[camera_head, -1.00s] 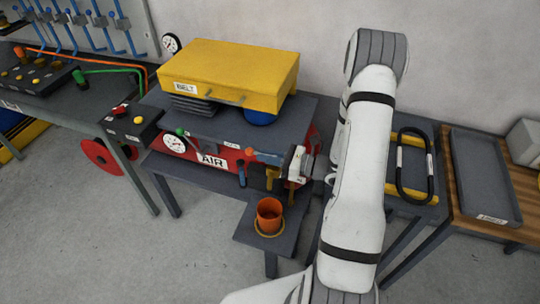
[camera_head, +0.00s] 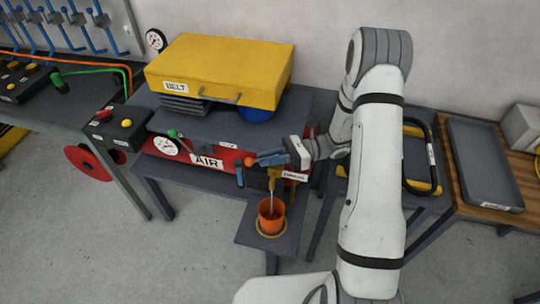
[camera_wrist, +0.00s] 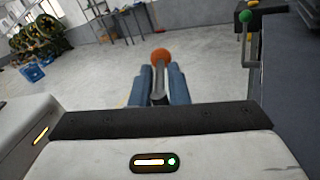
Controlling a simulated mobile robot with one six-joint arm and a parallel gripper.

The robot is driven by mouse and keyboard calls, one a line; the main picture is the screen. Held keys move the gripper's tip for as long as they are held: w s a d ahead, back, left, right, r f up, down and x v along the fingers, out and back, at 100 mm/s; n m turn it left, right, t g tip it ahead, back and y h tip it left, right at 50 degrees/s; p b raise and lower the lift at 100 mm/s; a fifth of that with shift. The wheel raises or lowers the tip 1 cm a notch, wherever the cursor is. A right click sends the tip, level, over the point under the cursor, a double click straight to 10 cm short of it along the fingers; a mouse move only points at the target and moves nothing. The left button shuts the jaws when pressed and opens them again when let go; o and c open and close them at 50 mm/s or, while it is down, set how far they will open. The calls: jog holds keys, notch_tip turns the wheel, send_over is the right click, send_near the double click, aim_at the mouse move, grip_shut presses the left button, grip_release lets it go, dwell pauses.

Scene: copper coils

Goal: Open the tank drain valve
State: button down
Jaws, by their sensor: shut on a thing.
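The red tank labelled AIR (camera_head: 205,161) sits under the table top. A brass-yellow drain valve (camera_head: 272,180) is at its right end, above an orange cup (camera_head: 271,214). A thin pale stream shows between the spout and the cup. My gripper (camera_head: 262,157) is at the valve, its blue fingers pointing left. In the wrist view, the fingers (camera_wrist: 160,88) are closed around a grey lever (camera_wrist: 159,84) with an orange ball knob (camera_wrist: 161,55) beyond the fingertips. The knob also shows in the head view (camera_head: 249,161). The gripper partly hides the lever and valve top.
A yellow BELT cover (camera_head: 220,70) stands on the table above the tank. A green-knobbed lever (camera_head: 174,134) and gauge (camera_head: 166,146) are left of the AIR label. A grey tray (camera_head: 483,160) lies on the right bench. The cup stands on a low shelf (camera_head: 252,235).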

jog(key=shift+w+r, duration=0.1)
jog(key=shift+w, duration=0.1)
jog(key=c, duration=1.5)
grip_release()
jog(key=shift+w+d, duration=0.1)
jog(key=shift+w, duration=0.05)
jog(key=shift+c, duration=0.2)
jog(key=w+d+b, duration=0.1)
jog(key=d, duration=0.6)
jog(key=shift+w+d+b, duration=0.15)
jog(key=shift+d+b, duration=0.15)
jog(key=shift+b, duration=0.05)
